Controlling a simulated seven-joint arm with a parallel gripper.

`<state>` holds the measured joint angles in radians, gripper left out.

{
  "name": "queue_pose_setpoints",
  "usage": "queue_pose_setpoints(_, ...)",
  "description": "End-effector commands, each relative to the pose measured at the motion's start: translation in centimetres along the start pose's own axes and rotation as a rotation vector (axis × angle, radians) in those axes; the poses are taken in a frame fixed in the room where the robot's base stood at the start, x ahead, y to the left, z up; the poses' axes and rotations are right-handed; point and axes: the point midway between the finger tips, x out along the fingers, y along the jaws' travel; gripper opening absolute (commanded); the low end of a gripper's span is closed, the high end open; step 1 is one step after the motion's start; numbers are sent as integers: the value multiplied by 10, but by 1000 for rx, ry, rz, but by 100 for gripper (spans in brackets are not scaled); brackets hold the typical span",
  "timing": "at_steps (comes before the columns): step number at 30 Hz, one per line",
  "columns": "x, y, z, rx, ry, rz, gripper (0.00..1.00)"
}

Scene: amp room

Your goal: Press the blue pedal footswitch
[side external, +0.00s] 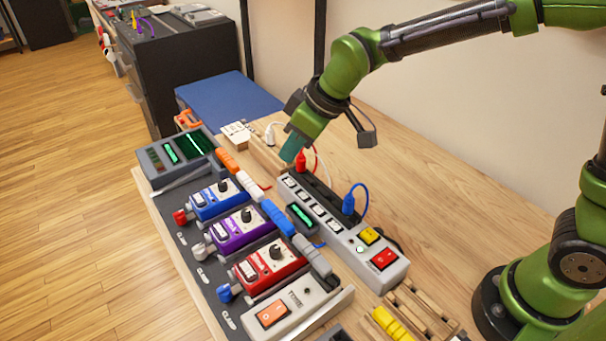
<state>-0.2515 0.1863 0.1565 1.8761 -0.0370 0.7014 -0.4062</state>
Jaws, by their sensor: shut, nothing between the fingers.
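The blue pedal (215,199) is the farthest of the three coloured pedals on the dark pedalboard, in the side external view. It has a black knob on its top and a red plug at its left end. Its footswitch is too small to make out clearly. My gripper (291,150) points down, above the back end of the power strip, to the right of and beyond the blue pedal. It is apart from the pedal. Its fingers look closed, with nothing seen between them.
A purple pedal (239,229) and a red pedal (269,264) stand nearer on the board. The power strip (337,228) with red and blue plugs lies to the right. A meter box (178,157) is at the back left. The wooden table (430,190) is clear at right.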

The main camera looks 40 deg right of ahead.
Motion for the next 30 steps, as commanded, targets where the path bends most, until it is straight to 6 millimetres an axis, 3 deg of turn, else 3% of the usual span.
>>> queue_pose_setpoints(1,19,-9,-14,-77,4,-17,0)
queue_pose_setpoints(6,74,-37,-60,-365,69,-57,0)
queue_pose_setpoints(12,118,-63,-118,-717,216,-41,0)
queue_pose_setpoints(15,108,-62,-146,-842,292,9,0)
queue_pose_setpoints(17,103,-60,-153,-897,315,33,0)
queue_pose_setpoints(30,103,-59,-154,-963,320,51,0)
